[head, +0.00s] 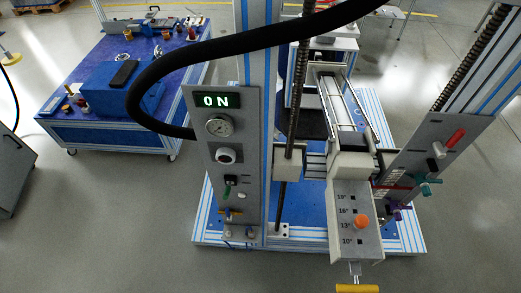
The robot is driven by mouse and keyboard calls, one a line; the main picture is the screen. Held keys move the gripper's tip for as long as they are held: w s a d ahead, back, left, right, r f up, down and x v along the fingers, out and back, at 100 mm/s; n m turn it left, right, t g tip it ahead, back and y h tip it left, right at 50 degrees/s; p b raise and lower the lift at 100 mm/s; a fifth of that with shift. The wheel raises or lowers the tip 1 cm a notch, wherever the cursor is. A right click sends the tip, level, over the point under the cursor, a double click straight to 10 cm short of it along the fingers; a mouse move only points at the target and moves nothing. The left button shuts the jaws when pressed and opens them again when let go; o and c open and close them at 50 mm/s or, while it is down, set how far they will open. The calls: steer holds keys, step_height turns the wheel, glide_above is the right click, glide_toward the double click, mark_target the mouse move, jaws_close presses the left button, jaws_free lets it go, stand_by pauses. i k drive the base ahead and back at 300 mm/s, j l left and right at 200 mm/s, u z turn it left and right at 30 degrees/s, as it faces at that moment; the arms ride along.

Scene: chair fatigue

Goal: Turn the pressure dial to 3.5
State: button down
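A grey control panel (228,190) stands upright on the machine's left column. At its top a display (217,101) shows "ON" in light green. Below it is a round pressure gauge (219,125) with a white face; its needle and numbers are too small to read. Under the gauge is a round knob (225,155), white with a dark part, which may be the pressure dial; its setting cannot be read. Below that are a small green and black switch (229,181) and a white knob (226,195). My gripper is not in view.
A thick black hose (150,85) arcs in front of the column above the panel. An angled plate with an orange knob (362,221) and a yellow handle (357,288) juts forward. A blue-topped table (90,75) stands behind left. The floor (110,220) left of the machine is clear.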

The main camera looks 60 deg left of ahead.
mark_target(224, 155)
steer(key=u, duration=2.45)
